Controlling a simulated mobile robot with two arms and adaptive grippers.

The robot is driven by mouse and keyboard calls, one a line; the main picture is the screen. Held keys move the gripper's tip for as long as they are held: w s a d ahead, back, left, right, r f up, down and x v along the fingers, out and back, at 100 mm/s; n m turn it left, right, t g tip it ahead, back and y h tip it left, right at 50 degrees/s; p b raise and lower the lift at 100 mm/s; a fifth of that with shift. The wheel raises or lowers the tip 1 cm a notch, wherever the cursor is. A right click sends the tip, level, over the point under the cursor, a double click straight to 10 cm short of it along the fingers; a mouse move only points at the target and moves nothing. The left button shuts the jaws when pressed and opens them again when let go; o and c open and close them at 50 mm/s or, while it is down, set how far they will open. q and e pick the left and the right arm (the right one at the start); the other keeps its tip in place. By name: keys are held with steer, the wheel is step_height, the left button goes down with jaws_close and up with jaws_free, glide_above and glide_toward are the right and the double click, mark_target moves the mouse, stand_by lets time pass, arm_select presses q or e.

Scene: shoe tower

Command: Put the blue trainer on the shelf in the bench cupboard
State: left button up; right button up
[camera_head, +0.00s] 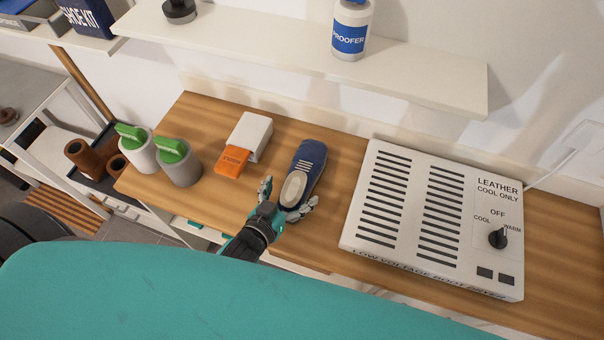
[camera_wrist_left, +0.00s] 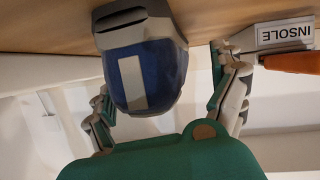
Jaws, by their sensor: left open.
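The blue trainer (camera_head: 309,160) lies on the wooden bench top (camera_head: 215,200), between the insole box and the large grey-white dryer. Its pale insole or opening side faces the front edge. My left gripper (camera_head: 289,194) is at the near end of the trainer, with its fingers open on either side. In the left wrist view the trainer (camera_wrist_left: 150,75) sits between the spread fingers of the gripper (camera_wrist_left: 165,95), with a gap on each side. The bench cupboard's inside and its shelf are hidden in the head view.
A white insole box (camera_head: 250,131) with an orange part (camera_head: 232,161) stands left of the trainer. Green-topped containers (camera_head: 180,162) stand further left. The dryer (camera_head: 430,215) blocks the right. A wall shelf (camera_head: 420,75) with a proofer bottle (camera_head: 350,30) overhangs the back.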

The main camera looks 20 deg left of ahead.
arm_select(q)
steer(key=shift+x, duration=1.1)
steer(key=shift+s, duration=0.1)
steer(key=c, duration=1.6)
